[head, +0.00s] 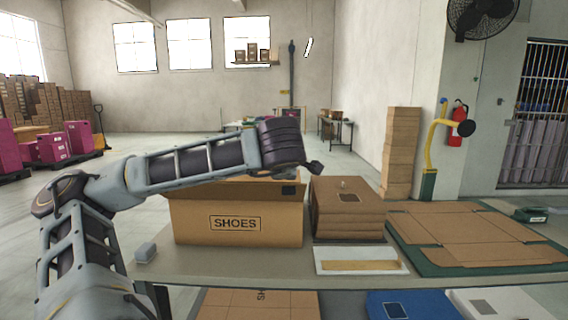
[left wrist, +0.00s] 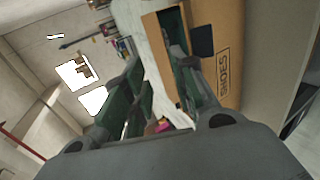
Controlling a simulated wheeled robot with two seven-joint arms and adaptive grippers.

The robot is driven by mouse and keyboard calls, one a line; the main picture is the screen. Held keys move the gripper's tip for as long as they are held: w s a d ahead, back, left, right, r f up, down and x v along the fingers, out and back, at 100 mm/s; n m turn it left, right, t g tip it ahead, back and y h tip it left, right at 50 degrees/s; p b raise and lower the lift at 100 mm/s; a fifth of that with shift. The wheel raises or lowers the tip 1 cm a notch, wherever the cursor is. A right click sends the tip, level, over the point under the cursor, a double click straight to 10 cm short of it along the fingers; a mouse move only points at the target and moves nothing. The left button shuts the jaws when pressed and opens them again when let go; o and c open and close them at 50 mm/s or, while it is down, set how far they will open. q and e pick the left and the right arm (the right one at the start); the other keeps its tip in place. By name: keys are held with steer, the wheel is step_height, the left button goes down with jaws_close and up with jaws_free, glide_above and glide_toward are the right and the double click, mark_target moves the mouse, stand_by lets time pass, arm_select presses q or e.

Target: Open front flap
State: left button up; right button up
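A brown cardboard box marked SHOES (head: 190,222) stands on the table. Its printed front faces me and a dark patch sits near its top right corner. My left arm reaches over the box from the left, hiding much of its top, so I cannot tell how the front flap lies. My left gripper (head: 312,168) is above the box's right end. In the left wrist view, the gripper (left wrist: 157,62) has its green-padded fingers apart with nothing held between them. The box (left wrist: 226,50) is at the right there, close to the right finger; contact is unclear. My right gripper is out of view.
Flat brown boxes (head: 348,222) are stacked right of the SHOES box. A white sheet with a tan strip (head: 360,265) lies in front of them. An unfolded cardboard blank (head: 480,232) lies on a green mat at the right. A small grey object (head: 146,252) sits left of the box.

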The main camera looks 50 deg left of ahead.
arm_select(q)
steer(key=shift+v, duration=2.8)
steer(key=shift+r, duration=0.1)
steer(key=shift+c, duration=0.4)
